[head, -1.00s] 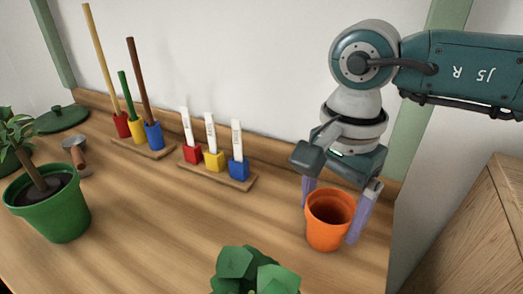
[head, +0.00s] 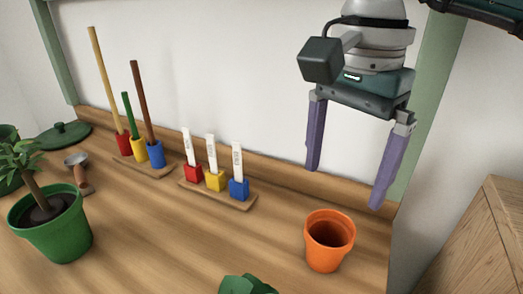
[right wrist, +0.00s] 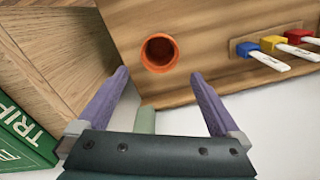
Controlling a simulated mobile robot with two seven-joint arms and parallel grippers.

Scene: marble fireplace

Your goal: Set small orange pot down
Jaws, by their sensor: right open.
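The small orange pot (head: 328,250) stands upright on the wooden tabletop near its right end, in the head view. It looks empty. It also shows from above in the right wrist view (right wrist: 160,52), beyond the fingertips. My right gripper (head: 344,188) is open and empty, raised above and behind the pot, apart from it. Its two purple fingers also show spread wide in the right wrist view (right wrist: 160,75). My left gripper is not in view.
A rack of white labels (head: 216,196) and a rack of coloured sticks (head: 140,165) stand along the back. A green potted plant (head: 55,235) stands at left. A wooden cabinet (head: 480,240) stands to the right.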

